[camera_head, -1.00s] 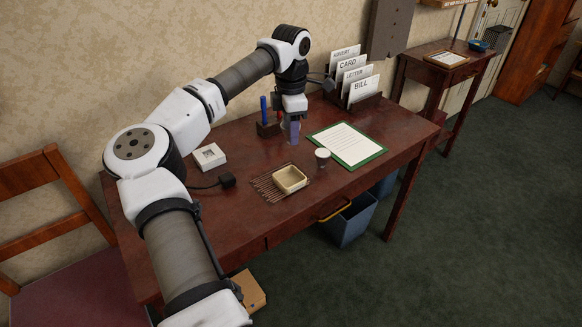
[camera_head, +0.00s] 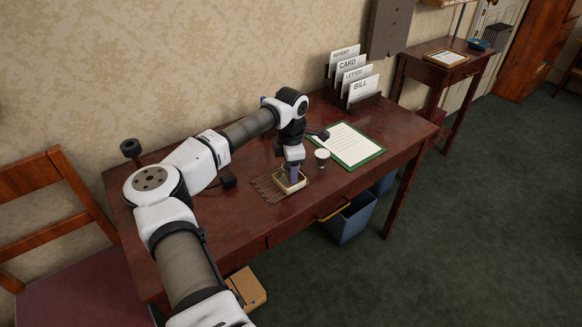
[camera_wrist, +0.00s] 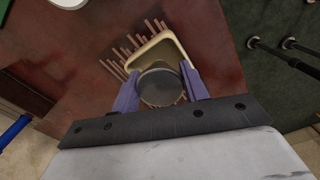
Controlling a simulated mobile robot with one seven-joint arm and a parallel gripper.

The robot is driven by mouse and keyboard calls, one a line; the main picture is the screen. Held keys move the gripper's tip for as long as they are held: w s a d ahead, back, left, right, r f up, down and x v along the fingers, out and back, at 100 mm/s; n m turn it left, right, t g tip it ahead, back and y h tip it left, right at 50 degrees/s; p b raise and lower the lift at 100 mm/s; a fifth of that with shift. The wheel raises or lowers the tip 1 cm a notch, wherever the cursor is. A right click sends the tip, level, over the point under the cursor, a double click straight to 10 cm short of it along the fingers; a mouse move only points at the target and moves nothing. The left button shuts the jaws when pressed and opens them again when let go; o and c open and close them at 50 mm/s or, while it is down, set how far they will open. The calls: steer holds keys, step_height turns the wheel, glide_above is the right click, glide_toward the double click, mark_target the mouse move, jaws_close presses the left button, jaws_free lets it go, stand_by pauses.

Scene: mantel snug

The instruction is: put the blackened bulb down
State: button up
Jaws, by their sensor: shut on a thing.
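The blackened bulb (camera_wrist: 161,88) shows in the wrist view as a dark grey round shape between the purple fingers of my gripper (camera_wrist: 160,80). My gripper is shut on it. In the head view the gripper (camera_head: 291,177) points down at the small cream square dish (camera_head: 300,185) on the table, and the bulb cannot be made out there. In the wrist view the dish's rim (camera_wrist: 146,49) shows just beyond the bulb. The bulb overlaps the dish in that view; I cannot tell whether it touches it.
A slatted mat (camera_head: 265,188) lies under the dish on the dark red table (camera_head: 235,225). A small white-topped cup-like thing (camera_head: 322,155) stands close to the right. Behind it are a green-edged paper (camera_head: 353,145) and a labelled letter rack (camera_head: 360,92). A bin (camera_head: 350,222) stands below.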

steer(key=shift+s+f+b, duration=0.2)
steer(key=shift+f+b, duration=0.25)
steer(key=shift+f, duration=0.15)
steer(key=o, duration=1.3)
steer(key=shift+f, duration=0.1)
steer(key=r, duration=1.3)
steer(key=shift+w+r+b, duration=0.2)
steer(key=shift+r+b, duration=0.05)
steer(key=shift+b, duration=0.15)
